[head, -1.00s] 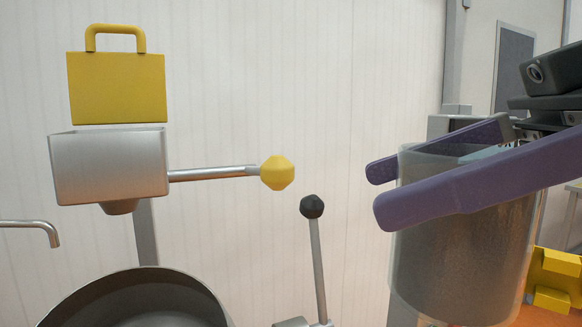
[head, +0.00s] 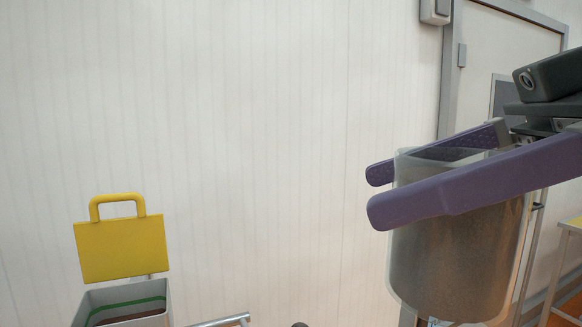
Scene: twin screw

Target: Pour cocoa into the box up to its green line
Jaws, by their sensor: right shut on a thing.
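The metal box (head: 120,297) is at the lower left, its lower part cut off by the picture's edge. Its yellow lid with a handle (head: 121,248) stands up at its back. A green line (head: 128,306) runs around the inside walls, and a brown surface shows below it. My right gripper (head: 383,193) is shut around a clear, upright container (head: 455,262) on the right, well apart from the box. Grey-brown cocoa fills much of the container; its exact level is hard to tell. My left gripper is not in view.
A metal rod (head: 222,321) shows at the bottom edge, right of the box. A pale wall (head: 270,130) fills the back. A door (head: 505,50) and a small table (head: 572,224) are at the right.

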